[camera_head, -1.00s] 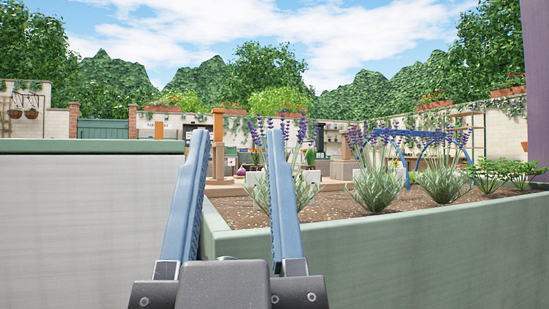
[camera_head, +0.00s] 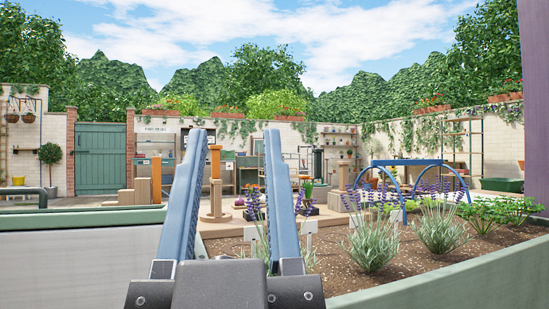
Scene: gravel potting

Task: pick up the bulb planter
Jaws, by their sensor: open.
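My gripper (camera_head: 238,160) is in the lower middle of the head view. Its two long blue-grey fingers point up and away from me with a clear gap between them, open and empty. I cannot make out a bulb planter. Several small items stand in the distance behind the fingers, too small to tell apart, and the fingers hide part of that area.
A raised bed with a green rim (camera_head: 470,277) holds soil, lavender (camera_head: 372,240) and leafy plants at the right. A pale wall with a green top (camera_head: 75,217) stands close at the left. Beyond are a blue arched frame (camera_head: 415,163), wooden posts (camera_head: 215,180) and a green door (camera_head: 101,158).

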